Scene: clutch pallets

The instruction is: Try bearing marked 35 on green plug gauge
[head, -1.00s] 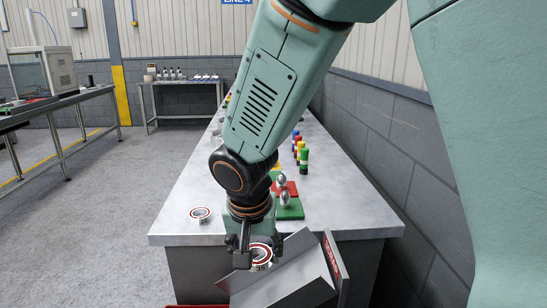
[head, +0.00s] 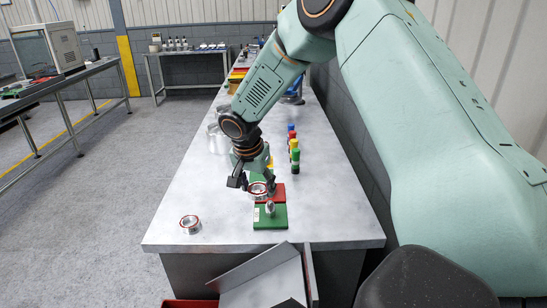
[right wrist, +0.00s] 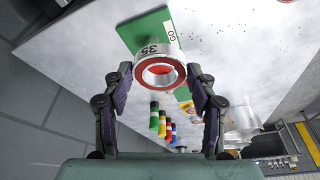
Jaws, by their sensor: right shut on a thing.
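My right gripper (head: 256,185) is shut on a silver bearing with a red ring (head: 258,190). In the right wrist view the bearing (right wrist: 143,74) sits between both fingers (right wrist: 160,84) and shows the mark 35. The green plug gauge (head: 278,222) lies on the bench, a green base with a silver plug standing up. In the head view the bearing is just behind and left of that plug, apart from it. The green base (right wrist: 148,29), with a GO label, also shows beyond the bearing in the right wrist view. My left gripper is out of view.
A red base (head: 279,190) adjoins the green one. A grey sloped chute (head: 262,278) is at the front edge. The left bench top (head: 190,180) is mostly clear.

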